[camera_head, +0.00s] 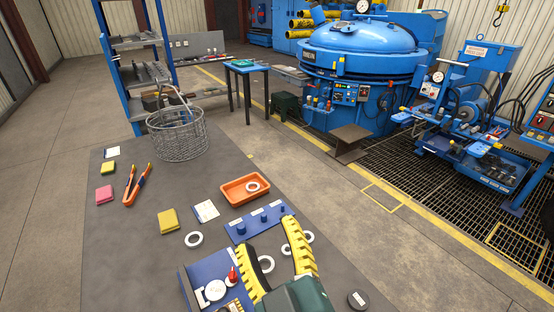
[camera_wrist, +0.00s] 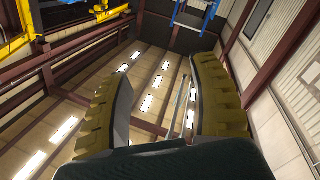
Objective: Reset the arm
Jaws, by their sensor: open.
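My gripper (camera_head: 274,254) is at the lower middle of the head view, over the near part of the grey table. Its two yellow ridged fingers stand apart with nothing between them. In the wrist view my gripper (camera_wrist: 162,85) is also open and empty. That view looks up at the roof with its light panels (camera_wrist: 147,103) and at brown beams, so the gripper points upward.
A blue furnace (camera_head: 360,65) stands behind.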

